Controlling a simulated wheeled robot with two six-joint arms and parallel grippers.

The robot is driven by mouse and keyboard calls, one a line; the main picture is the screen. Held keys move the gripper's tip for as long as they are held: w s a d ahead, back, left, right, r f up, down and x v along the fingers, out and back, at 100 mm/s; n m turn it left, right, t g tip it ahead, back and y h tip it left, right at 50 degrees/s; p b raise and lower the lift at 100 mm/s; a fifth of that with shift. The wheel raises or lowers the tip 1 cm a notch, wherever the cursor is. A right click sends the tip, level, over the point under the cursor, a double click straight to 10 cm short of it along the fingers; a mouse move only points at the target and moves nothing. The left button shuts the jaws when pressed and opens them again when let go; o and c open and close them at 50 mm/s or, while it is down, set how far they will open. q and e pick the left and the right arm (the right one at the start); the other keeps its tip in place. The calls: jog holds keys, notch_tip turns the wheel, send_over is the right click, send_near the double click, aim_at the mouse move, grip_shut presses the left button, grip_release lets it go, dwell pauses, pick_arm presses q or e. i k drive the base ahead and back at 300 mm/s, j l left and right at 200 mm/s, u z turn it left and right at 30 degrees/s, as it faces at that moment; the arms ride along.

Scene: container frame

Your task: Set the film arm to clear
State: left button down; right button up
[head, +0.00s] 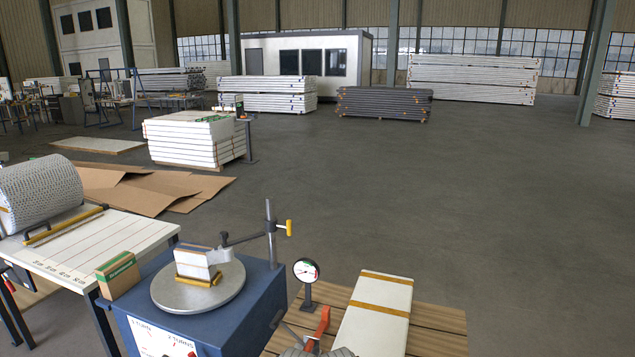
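A blue turntable machine (262,297) stands at the bottom centre. Its round grey turntable (222,293) carries a small white bundle (200,262) with a yellow band at its base. A grey post (271,225) rises at the machine's back right corner, with a yellow handle (289,228) on its right side. The dark film arm (243,240) runs left from the post, and its end is over the turntable, close beside the bundle. The front panel (165,340) has a dial marked "1 TURN" and "2 TURNS", cut off below.
A white table (120,235) with a bubble-wrap roll (40,190) stands left. A small brown-and-green box (118,275) sits at the machine's left corner. Right are a gauge (306,270), a red-handled tool (320,322) and a strapped white pack (376,318) on a wooden top (435,325).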

aim_at(226, 248)
jog(key=i+j, duration=0.4)
jog(key=i, duration=0.15)
jog(key=i+j, duration=0.4)
jog(key=i, duration=0.1)
